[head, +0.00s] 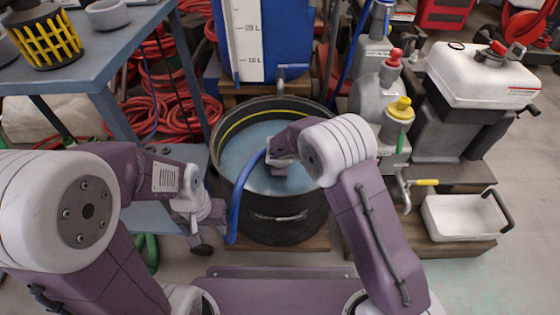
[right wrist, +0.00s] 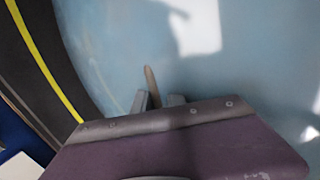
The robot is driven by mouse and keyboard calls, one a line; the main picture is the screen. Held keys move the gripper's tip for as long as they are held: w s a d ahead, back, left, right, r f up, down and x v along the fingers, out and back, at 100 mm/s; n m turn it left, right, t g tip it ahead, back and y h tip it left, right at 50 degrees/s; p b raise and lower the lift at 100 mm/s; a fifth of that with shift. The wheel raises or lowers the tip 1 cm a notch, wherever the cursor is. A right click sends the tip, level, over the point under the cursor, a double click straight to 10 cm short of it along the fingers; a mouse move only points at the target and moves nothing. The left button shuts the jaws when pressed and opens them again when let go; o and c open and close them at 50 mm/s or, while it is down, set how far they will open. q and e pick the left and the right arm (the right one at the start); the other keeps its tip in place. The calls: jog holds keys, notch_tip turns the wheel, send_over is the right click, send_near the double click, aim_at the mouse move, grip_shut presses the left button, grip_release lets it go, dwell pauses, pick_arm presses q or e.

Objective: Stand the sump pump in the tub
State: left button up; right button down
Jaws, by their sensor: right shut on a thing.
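The dark round tub (head: 275,232) stands in the middle of the head view, with pale blue water and a yellow line inside its wall. My right gripper (right wrist: 158,102) is over the tub. Its fingers are shut on a thin brown piece (right wrist: 150,82); the head view hides this grip behind my wrist. I cannot make out the sump pump's body. A blue hose (head: 236,205) runs from beside my right wrist over the tub's left front rim and down outside. My left gripper (head: 205,215) is left of the tub, outside it; its fingers are not clear.
A blue-grey table (head: 98,65) at the left holds a yellow-and-black cage-like item (head: 48,36). Grey jugs (head: 398,125) and a white tray (head: 462,217) stand at the right. A blue tank (head: 285,45) is behind the tub. Red hoses (head: 160,112) lie behind left.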

jog(key=shift+w+f, duration=0.1)
jog(key=shift+f, duration=0.25)
dwell(0.5)
jog(key=c, duration=1.4)
grip_release()
jog(key=shift+o, duration=0.5)
jog(key=shift+s, duration=0.2)
jog(key=p+v, duration=0.3)
jog(key=v, duration=0.6)
jog(key=shift+w, duration=0.1)
